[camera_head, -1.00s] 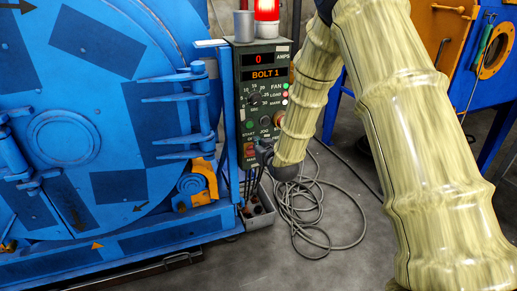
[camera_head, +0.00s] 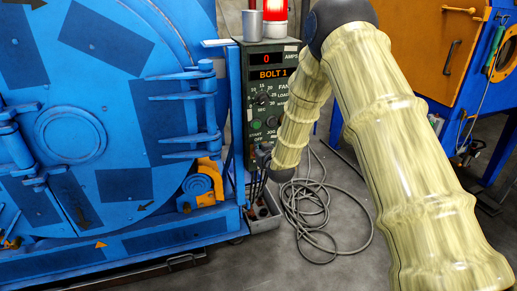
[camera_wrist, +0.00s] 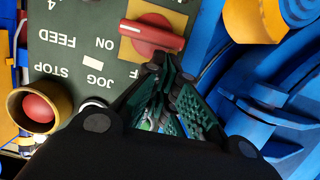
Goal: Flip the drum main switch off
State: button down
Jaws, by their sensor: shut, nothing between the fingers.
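The main switch (camera_wrist: 152,38) is a red rotary handle on a yellow plate, seen upside down in the wrist view. Its white-marked end lies to the left, near the ON lettering; part of an F shows below. My gripper (camera_wrist: 167,73) is shut and empty, with dark fingertips right at the handle's lower edge; I cannot tell whether they touch it. In the head view my gripper (camera_head: 263,156) is small at the lower part of the grey-green control panel (camera_head: 284,48), and the switch is hidden there by my arm.
A red STOP button (camera_wrist: 38,107) in a yellow collar sits on the panel left of my gripper. The blue drum (camera_head: 100,120) stands left of the panel. Loose grey cable (camera_head: 325,215) lies on the floor. An orange-and-blue cabinet (camera_head: 440,50) stands at the right.

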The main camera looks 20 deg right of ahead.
jog(key=shift+a+f+n+h+p, duration=0.15)
jog(key=shift+a+n+h+p, duration=0.2)
jog(key=shift+n, duration=0.45)
dwell(0.4)
